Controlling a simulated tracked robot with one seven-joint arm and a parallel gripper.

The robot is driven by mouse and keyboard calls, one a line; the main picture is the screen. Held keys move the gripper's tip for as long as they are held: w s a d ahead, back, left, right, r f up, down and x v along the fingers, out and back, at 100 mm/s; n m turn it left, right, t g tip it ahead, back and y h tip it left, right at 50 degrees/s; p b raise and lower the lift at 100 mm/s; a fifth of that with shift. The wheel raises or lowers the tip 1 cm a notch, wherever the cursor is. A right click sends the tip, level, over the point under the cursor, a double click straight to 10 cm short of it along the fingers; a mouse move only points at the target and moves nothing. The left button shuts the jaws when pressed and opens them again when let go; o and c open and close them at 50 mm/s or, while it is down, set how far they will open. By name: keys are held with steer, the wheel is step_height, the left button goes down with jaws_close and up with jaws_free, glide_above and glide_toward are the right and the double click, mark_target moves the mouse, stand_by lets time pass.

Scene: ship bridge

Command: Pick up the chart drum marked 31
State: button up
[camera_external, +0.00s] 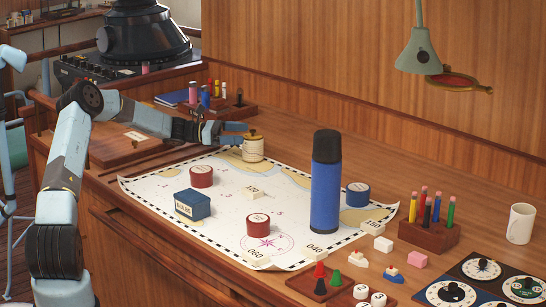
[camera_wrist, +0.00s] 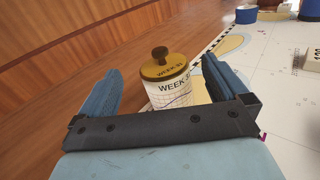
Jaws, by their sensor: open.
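The chart drum (camera_external: 253,148) is a small cream cylinder with a brass lid and knob, upright at the chart's far edge. In the wrist view the drum (camera_wrist: 168,83) has "WEEK" on its side, the number there partly cut off; small lid lettering seems to read "WEEK-31". My gripper (camera_external: 240,133) is open and comes in from the left at the drum's upper part. In the wrist view my gripper (camera_wrist: 162,72) has one blue finger on each side of the drum, with visible gaps. The drum's lower part is hidden by the gripper's dark crossbar.
A chart (camera_external: 225,212) covers the desk, with red round tins, a navy box (camera_external: 192,205) and a tall blue flask (camera_external: 325,185) on it. A rack with bottles (camera_external: 215,100) stands behind my gripper. The wooden wall rises behind the drum.

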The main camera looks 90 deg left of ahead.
mark_target(251, 135)
steer(key=shift+w+d+f, duration=0.1)
steer(key=shift+w, duration=1.05)
steer(key=shift+w+d+f, duration=0.1)
steer(key=shift+w+d, duration=0.05)
steer(key=shift+w, duration=1)
steer(key=shift+w+d+f, duration=0.1)
steer(key=shift+w, duration=1.05)
steer(key=shift+c, duration=0.2)
steer(key=c, duration=1)
steer(key=shift+c, duration=0.5)
steer(key=shift+r, duration=0.15)
